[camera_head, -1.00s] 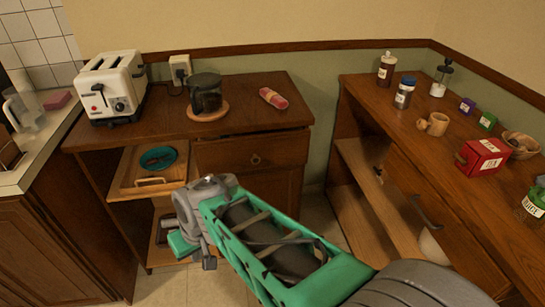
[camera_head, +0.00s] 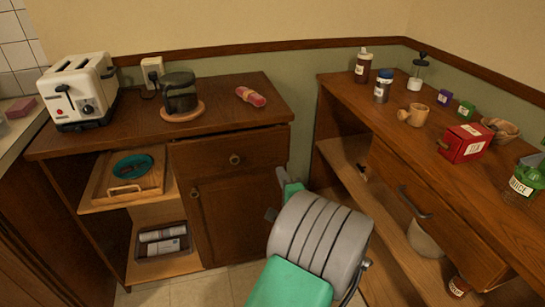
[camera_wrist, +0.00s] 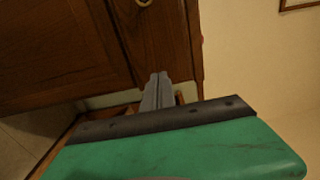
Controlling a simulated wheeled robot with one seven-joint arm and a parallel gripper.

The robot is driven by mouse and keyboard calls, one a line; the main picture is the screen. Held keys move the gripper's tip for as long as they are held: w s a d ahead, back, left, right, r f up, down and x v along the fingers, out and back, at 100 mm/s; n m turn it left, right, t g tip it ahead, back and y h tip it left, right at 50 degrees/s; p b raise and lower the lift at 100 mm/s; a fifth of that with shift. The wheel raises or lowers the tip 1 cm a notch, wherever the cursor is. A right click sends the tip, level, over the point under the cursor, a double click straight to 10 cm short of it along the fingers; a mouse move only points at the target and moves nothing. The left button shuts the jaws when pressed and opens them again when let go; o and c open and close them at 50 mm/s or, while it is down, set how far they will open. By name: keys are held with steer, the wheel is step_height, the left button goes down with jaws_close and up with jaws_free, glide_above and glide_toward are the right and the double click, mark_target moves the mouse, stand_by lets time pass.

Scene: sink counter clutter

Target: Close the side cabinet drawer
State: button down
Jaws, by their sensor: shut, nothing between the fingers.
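In the head view my arm hides most of my gripper, right of the left cabinet's door. In the wrist view my gripper (camera_wrist: 158,76) is shut and empty, pointing at brown wood panels. A ring knob (camera_wrist: 143,3) shows at the top edge there.
A pull-out board (camera_head: 97,195) holds a teal bowl (camera_head: 132,166) left of the drawer. A toaster (camera_head: 80,92) and dark jar (camera_head: 179,92) stand on top. The right counter (camera_head: 345,90) carries jars, a mug and boxes. Some floor (camera_head: 185,291) is clear.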

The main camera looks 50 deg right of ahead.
mark_target(270, 148)
steer(key=x, duration=1)
steer(key=shift+w+d, duration=0.15)
steer(key=x, duration=0.3)
steer(key=shift+w+d, duration=0.15)
steer(key=shift+w, duration=0.15)
steer(key=shift+w+d+r, duration=0.1)
steer(key=shift+w+d, duration=0.05)
steer(key=shift+w, duration=0.05)
steer(key=shift+r, duration=0.25)
steer(key=shift+s, duration=0.1)
